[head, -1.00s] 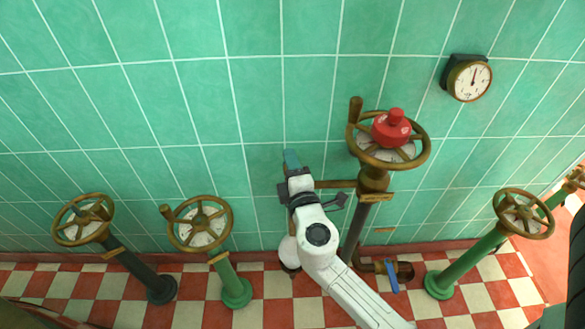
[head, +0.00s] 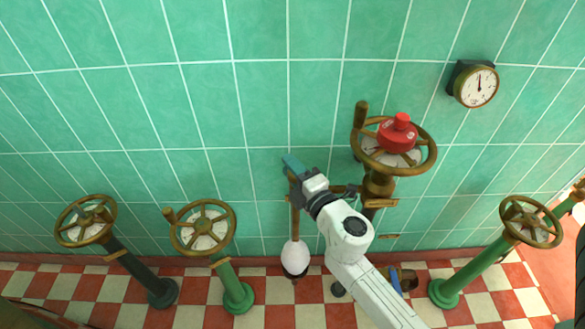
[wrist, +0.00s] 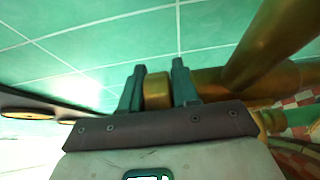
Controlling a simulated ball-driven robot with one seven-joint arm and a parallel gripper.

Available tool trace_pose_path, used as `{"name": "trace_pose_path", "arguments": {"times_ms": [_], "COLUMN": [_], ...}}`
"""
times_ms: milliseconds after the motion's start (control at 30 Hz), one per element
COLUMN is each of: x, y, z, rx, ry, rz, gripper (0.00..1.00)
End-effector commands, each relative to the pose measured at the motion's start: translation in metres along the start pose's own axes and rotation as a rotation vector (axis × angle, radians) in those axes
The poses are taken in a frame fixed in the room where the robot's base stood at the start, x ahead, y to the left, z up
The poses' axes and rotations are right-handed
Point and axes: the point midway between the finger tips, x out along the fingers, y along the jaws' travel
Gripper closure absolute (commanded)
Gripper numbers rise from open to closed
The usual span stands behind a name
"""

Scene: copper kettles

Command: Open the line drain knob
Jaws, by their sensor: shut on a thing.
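In the wrist view a round brass knob (wrist: 157,90) sits between the two teal fingers of my gripper (wrist: 157,84), which is shut on it. A thick brass pipe (wrist: 265,80) runs beside it to the right. In the head view my gripper (head: 292,164) is in front of the green tiled wall, left of the tall central valve. There the knob is hidden by the gripper. A thin upright brass pipe (head: 296,220) shows below the gripper, above a white rounded vessel (head: 295,255).
Handwheels on posts stand at left (head: 203,227) and right (head: 531,221). A gauge (head: 476,86) hangs upper right. The wall above my gripper is clear.

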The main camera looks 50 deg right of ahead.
Motion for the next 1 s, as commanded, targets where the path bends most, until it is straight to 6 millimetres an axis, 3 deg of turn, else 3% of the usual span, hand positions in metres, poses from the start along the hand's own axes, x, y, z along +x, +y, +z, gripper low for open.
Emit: {"name": "trace_pose_path", "arguments": {"times_ms": [167, 200, 400, 767, 1000], "x": [0.000, 0.000, 0.000, -0.006, -0.044], "y": [-0.002, -0.002, -0.001, -0.002, -0.005], "z": [0.000, 0.000, 0.000, 0.000, 0.001], "rx": [-0.001, -0.001, 0.000, -0.001, -0.002], "ry": [0.000, 0.000, -0.001, 0.000, -0.001], "rz": [-0.003, -0.003, -0.002, -0.001, -0.003], "gripper": [1.00, 0.69, 0.50, 0.49, 0.49]}}
